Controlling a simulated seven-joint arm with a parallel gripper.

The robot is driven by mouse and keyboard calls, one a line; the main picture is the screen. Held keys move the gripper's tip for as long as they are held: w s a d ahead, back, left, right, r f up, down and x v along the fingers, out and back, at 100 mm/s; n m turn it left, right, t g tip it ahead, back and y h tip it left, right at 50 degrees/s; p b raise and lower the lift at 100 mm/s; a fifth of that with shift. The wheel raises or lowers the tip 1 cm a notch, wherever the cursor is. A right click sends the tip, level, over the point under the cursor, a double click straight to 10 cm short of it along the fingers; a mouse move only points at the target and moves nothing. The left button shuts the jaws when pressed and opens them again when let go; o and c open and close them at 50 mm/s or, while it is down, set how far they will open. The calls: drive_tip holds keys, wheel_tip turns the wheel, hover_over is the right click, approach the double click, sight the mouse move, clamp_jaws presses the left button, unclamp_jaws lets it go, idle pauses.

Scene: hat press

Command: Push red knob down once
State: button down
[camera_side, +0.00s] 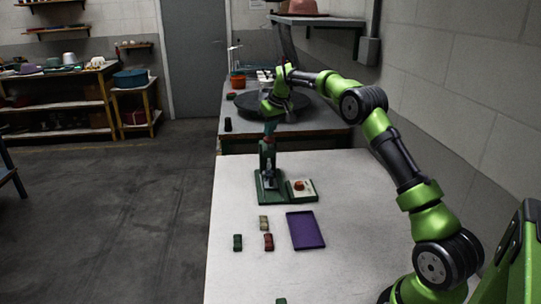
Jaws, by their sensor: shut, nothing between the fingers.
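The red knob (299,185) sits on a white panel on the right half of the green base of the press (267,155). The press column stands upright left of the knob. My gripper (289,116) hangs at the end of my arm, above and behind the knob, clear of it. It looks small and dark against the dark turntable behind, and its fingers are hard to make out. It appears shut and empty. Nothing covers the knob in this view.
A purple tray (305,230) lies on the white table (350,190) in front of the press. Small green, tan and red blocks (268,242) lie left of it. A second table behind carries a dark round turntable (262,104). The table's right side is clear.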

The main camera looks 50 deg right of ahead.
drive_tip(key=shift+r, duration=0.65)
wheel_tip(320, 180, up, 7)
idle(4.4)
wheel_tip(320, 180, down, 3)
drive_tip(key=shift+d+m, duration=0.15)
drive_tip(key=shift+m, duration=0.45)
drive_tip(key=shift+s+a+f, duration=0.1)
drive_tip(key=shift+s+a, duration=0.25)
drive_tip(key=shift+a, duration=0.2)
drive_tip(key=s+a+t+y, duration=0.1)
drive_tip(key=s+a, duration=1.3)
drive_tip(key=s, duration=0.3)
drive_tip(key=s+a+r+t+y, duration=0.1)
drive_tip(key=s+a+y, duration=0.1)
drive_tip(key=s+a, duration=1.2)
drive_tip(key=s, duration=0.3)
drive_tip(key=shift+a+t, duration=0.25)
drive_tip(key=shift+t, duration=0.15)
drive_tip(key=shift+r, duration=0.1)
